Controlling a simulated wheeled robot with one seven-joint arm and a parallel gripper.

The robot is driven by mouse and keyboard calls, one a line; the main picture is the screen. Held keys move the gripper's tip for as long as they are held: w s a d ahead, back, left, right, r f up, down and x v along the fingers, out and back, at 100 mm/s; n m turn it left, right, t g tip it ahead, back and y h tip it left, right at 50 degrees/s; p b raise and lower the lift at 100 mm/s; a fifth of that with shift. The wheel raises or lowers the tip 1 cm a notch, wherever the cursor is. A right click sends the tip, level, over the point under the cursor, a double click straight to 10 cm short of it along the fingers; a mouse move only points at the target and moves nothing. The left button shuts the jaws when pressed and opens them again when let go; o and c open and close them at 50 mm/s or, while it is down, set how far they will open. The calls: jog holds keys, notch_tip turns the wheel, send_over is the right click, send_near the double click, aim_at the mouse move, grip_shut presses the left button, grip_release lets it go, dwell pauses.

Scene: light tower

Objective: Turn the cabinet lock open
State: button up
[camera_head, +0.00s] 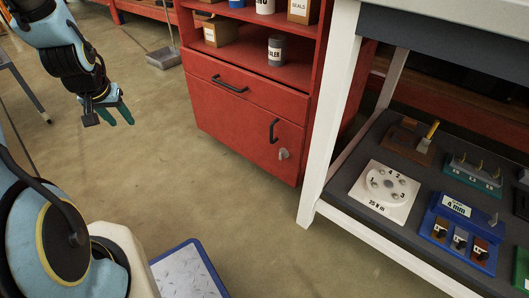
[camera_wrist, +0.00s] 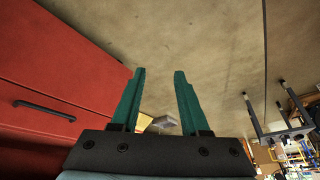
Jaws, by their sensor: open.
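The red cabinet (camera_head: 222,125) stands at the upper middle of the head view, with a drawer above a door. The lock (camera_head: 284,154), a small silvery piece, sits on the right of the door below the black door handle (camera_head: 274,131). Its exact turn is too small to tell. My gripper (camera_head: 116,117) is at the upper left, well to the left of the cabinet and apart from it. In the wrist view the two green fingers (camera_wrist: 160,95) are spread, with nothing between them. The wrist view shows red cabinet surface (camera_wrist: 55,75) and a black handle (camera_wrist: 45,110) at left, but no lock.
A white-framed workbench (camera_head: 338,110) stands right of the cabinet, its dark lower shelf holding a white numbered plate (camera_head: 384,191) and a blue block (camera_head: 462,228). A blue-edged metal platform (camera_head: 188,275) lies at the bottom. A dustpan (camera_head: 163,58) lies behind. Floor before the cabinet is clear.

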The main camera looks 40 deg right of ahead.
jog(key=w+d+f+m+t+h+p, duration=0.1)
jog(key=w+d+f+m+h+p, duration=0.15)
jog(key=w+d+f, duration=0.5)
jog(key=s+d+f+m+h+p, duration=0.1)
jog(key=s+d+f+m+h, duration=0.15)
jog(key=d, duration=0.45)
jog(key=s+d+f+m+h, duration=0.2)
jog(key=d+f, duration=0.2)
jog(key=d, duration=0.4)
jog(key=m+g+h+p, duration=0.1)
jog(key=m+h+p, duration=0.15)
jog(key=h, duration=0.65)
send_near(280, 154)
jog(key=x, duration=0.8)
jog(key=shift+d+f+b, duration=0.15)
jog(key=shift+d+b, duration=0.15)
jog(key=shift+b, duration=0.1)
jog(key=shift+c, duration=0.2)
grip_shut()
